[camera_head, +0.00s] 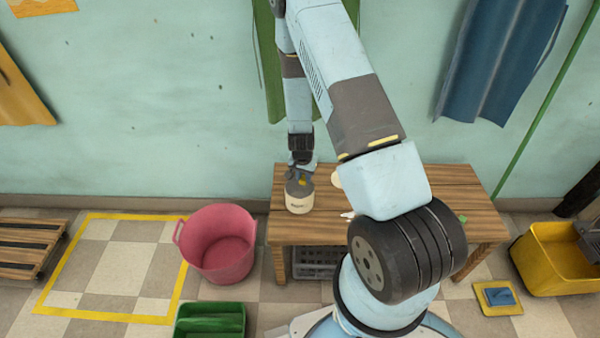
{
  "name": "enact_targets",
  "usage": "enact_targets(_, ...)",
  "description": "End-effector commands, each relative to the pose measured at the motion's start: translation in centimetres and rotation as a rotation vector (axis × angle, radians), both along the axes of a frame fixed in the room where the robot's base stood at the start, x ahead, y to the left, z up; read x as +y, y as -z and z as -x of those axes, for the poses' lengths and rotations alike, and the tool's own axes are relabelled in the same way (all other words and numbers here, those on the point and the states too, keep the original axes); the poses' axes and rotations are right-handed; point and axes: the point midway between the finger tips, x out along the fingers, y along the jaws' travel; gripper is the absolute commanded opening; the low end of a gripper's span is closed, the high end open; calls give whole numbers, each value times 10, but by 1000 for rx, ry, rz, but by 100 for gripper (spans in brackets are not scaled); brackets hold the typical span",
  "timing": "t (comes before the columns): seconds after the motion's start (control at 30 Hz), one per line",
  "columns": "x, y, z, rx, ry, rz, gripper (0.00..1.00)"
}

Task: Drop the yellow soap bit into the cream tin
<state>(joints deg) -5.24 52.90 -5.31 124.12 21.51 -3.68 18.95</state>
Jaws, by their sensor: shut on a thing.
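The cream tin (298,206) stands upright on the left part of the wooden table (318,231), with its dark opening facing up. My gripper (301,182) points down at the tin's mouth. It is shut on the small yellow soap bit (303,182), of which only a speck shows between the grey fingers. The fingers overlap the tin's opening in this view. I cannot tell whether the bit is just above the rim or inside it.
A pale round thing (336,180) and a small white piece (347,214) lie right of the tin, partly behind my arm. A green bit (462,218) lies at the table's right. A pink tub (217,250) stands on the floor at left.

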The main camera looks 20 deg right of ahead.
Motion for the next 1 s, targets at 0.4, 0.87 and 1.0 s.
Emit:
enact_targets(0.4, 1, 31, 0, 0, -2, -1, 0)
enact_targets(0.87, 1, 32, 0, 0, -3, 0, 41)
enact_targets(1.0, 1, 32, 0, 0, -3, 0, 54)
